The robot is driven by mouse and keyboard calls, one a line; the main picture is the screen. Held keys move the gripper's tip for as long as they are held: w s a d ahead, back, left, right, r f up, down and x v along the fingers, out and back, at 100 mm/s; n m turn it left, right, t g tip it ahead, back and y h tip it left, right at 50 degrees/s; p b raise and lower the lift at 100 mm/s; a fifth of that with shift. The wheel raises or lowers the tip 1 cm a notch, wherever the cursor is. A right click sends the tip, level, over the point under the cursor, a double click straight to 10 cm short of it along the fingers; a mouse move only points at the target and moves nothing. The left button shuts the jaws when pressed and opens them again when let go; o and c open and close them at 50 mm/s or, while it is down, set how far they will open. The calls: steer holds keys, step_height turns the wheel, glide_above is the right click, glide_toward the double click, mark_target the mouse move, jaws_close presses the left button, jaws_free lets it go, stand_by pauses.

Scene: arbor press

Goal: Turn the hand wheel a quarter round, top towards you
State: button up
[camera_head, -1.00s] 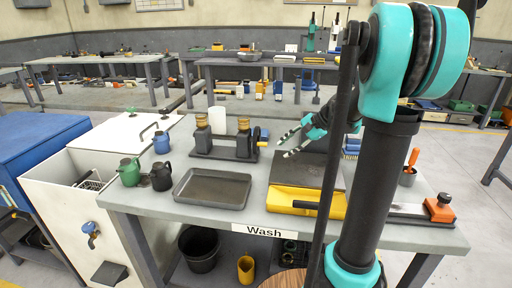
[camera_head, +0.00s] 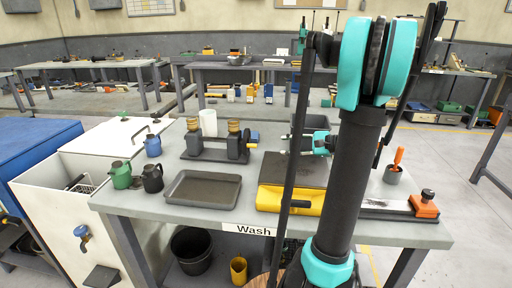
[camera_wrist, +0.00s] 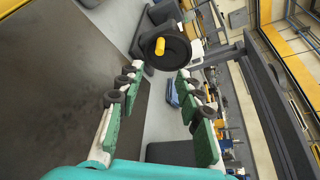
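The black hand wheel (camera_head: 245,144) is at the right end of a dark fixture (camera_head: 215,155) with two brass-topped posts on the Wash table. In the wrist view the wheel (camera_wrist: 180,52) shows nearly face-on, with a yellow handle knob (camera_wrist: 159,46). My gripper (camera_head: 285,143) is right of the wheel and points left towards it. In the wrist view my gripper (camera_wrist: 158,78) is open and empty, its green-padded fingers wide apart. The wheel lies beyond the fingertips, roughly between them, with no contact visible. My arm hides part of the table.
A grey tray (camera_head: 204,189) lies in front of the fixture. A yellow case (camera_head: 272,199) and a dark plate (camera_head: 305,172) are below my gripper. A white cylinder (camera_head: 208,122) stands behind the fixture. Green and black jugs (camera_head: 152,178) stand left.

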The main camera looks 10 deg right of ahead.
mark_target(257, 146)
steer(key=x, duration=1.3)
steer(key=shift+w+a, duration=0.2)
steer(key=shift+a, duration=0.05)
jaws_close()
